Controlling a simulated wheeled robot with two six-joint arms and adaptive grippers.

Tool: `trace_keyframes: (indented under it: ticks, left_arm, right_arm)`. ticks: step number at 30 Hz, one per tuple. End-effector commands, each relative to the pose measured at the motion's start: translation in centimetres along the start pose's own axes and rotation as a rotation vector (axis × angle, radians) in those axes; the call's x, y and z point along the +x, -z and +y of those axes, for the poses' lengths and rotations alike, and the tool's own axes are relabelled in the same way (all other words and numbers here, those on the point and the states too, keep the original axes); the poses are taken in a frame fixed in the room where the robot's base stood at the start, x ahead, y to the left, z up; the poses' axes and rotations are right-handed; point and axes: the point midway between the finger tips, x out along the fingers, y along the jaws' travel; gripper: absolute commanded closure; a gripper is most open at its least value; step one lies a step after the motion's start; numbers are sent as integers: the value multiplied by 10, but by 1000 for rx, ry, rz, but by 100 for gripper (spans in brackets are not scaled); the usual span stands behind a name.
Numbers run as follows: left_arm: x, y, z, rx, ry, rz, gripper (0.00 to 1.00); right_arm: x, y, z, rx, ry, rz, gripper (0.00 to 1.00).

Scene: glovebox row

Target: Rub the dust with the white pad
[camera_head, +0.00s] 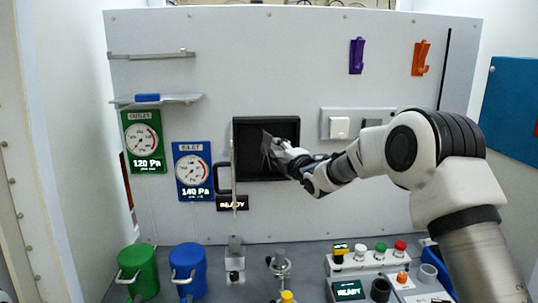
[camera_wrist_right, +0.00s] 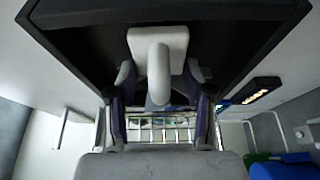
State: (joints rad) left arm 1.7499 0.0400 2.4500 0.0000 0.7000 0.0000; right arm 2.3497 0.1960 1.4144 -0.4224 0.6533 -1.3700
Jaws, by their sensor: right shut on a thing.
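My right gripper (camera_head: 283,151) reaches into the mouth of a black-framed square opening (camera_head: 290,121) in the wall panel. In the right wrist view my right gripper (camera_wrist_right: 160,105) is shut on the handle of the white pad (camera_wrist_right: 158,42). The pad's white block is beyond the fingertips, against the dark inside of the opening; I cannot tell whether it touches a surface. A grey patch (camera_head: 267,143) shows beside the gripper in the head view; I cannot tell whether it is the dust. My left gripper is not in view.
An open door (camera_head: 235,186) stands edge-on at the opening's left. Buttons (camera_head: 380,247), a green canister (camera_head: 140,268) and a blue canister (camera_head: 188,266) stand along the bench.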

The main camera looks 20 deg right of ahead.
Motion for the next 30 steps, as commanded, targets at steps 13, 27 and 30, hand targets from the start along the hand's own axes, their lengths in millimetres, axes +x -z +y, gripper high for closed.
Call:
trace_keyframes:
  ticks: [13,27,30]
  left_arm:
    - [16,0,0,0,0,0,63]
    - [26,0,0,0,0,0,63]
    - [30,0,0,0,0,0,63]
  right_arm:
    - [7,16,-2,-3,-1,2,77]
    - [20,47,-1,-2,-1,1,77]
    - [24,57,-2,-2,0,2,77]
